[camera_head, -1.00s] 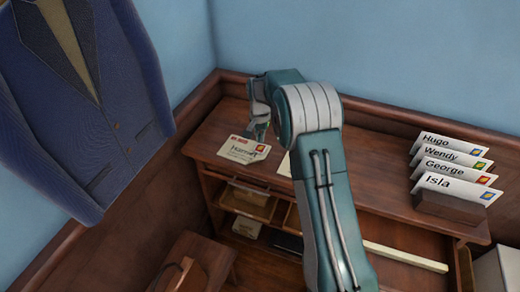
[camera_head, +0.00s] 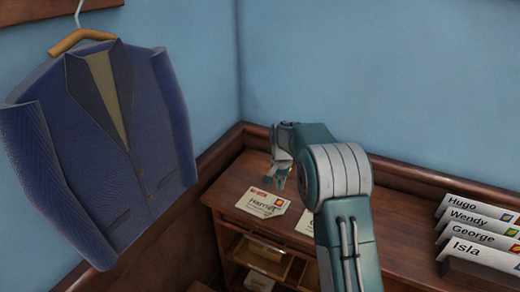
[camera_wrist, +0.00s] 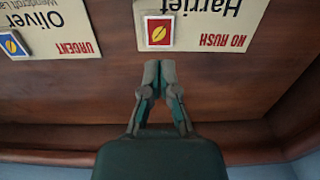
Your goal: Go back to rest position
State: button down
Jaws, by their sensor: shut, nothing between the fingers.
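My gripper (camera_head: 279,180) is at the end of my folded arm, above the left part of the wooden desk (camera_head: 232,180). In the wrist view my gripper (camera_wrist: 158,68) has its fingertips together with nothing between them. The Harriet envelope (camera_head: 262,203) lies flat on the desk beside my gripper. In the wrist view this envelope (camera_wrist: 205,22), marked "NO RUSH", lies just beyond the fingertips. The Oliver envelope (camera_wrist: 48,28), marked "URGENT", lies to its left there. In the head view my arm hides most of a second envelope (camera_head: 305,222).
Several envelopes stand in a wooden holder (camera_head: 470,272) at the right of the desk, with Isla (camera_head: 485,252) in front. A blue jacket (camera_head: 100,150) hangs at the left on a hanger (camera_head: 82,40). Blue walls (camera_head: 380,80) close the corner behind the desk. Open compartments (camera_head: 262,255) are below the desktop.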

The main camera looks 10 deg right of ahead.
jog(key=s+r+n+t, duration=0.3)
jog(key=s+r, duration=1.2)
jog(key=r, duration=0.3)
jog(key=s+n+t, duration=0.2)
jog(key=s+n, duration=0.1)
jog(key=s, duration=2)
jog(key=shift+r+n+t, duration=0.3)
jog(key=shift+n, duration=0.1)
jog(key=shift+s, duration=0.15)
